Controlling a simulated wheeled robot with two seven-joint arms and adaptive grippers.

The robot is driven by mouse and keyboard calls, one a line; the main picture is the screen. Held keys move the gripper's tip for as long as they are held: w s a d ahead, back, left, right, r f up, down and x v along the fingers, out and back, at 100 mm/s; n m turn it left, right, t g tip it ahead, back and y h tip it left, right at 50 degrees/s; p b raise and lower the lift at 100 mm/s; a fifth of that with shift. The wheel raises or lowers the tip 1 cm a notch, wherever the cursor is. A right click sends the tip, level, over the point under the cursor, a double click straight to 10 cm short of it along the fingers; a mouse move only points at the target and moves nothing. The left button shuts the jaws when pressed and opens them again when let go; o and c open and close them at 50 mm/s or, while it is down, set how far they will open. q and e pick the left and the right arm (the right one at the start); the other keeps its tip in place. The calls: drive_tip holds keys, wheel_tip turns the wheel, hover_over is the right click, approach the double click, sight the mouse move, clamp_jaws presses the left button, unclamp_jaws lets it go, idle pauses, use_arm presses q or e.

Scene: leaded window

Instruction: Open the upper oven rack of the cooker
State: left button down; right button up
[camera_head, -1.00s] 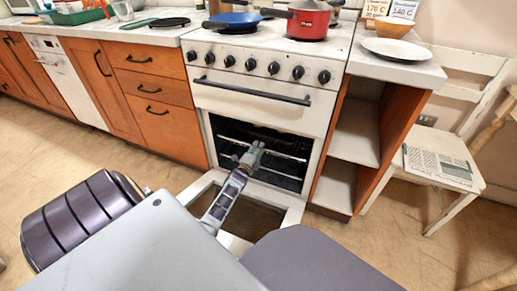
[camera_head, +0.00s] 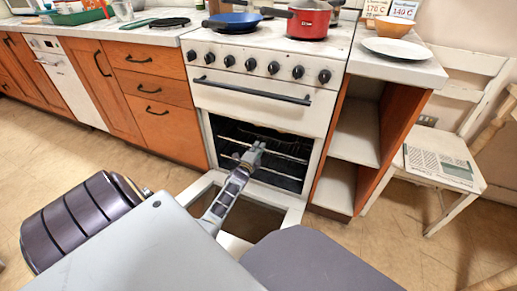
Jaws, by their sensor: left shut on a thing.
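The white cooker (camera_head: 262,110) stands in the middle of the view with its oven door (camera_head: 292,213) folded down and open. Inside the dark oven, the upper oven rack (camera_head: 232,141) shows as a thin pale wire line. A lower rack seems to lie below it, partly hidden. My left gripper (camera_head: 256,149) reaches over the open door to the oven mouth and is shut on the front edge of the upper rack. Its fingers cover the gripped spot. My right gripper is not in view.
A blue pan (camera_head: 234,20) and a red pot (camera_head: 309,20) stand on the hob. To the right are an open shelf unit (camera_head: 355,135) and a white chair (camera_head: 440,165). Orange cabinets (camera_head: 165,125) line the left. The floor in front of them is clear.

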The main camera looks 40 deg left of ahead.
use_arm(q)
drive_tip(key=shift+s, duration=0.15)
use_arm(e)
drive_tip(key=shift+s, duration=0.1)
use_arm(q)
drive_tip(key=p+v, duration=1.1)
drive_tip(key=v, duration=1)
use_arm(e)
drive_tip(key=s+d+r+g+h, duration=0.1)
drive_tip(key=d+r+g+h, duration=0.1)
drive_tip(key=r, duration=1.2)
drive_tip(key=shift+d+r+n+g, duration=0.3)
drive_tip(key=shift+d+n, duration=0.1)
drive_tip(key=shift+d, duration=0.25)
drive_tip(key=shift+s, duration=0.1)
use_arm(q)
drive_tip(key=c, duration=1.5)
unclamp_jaws()
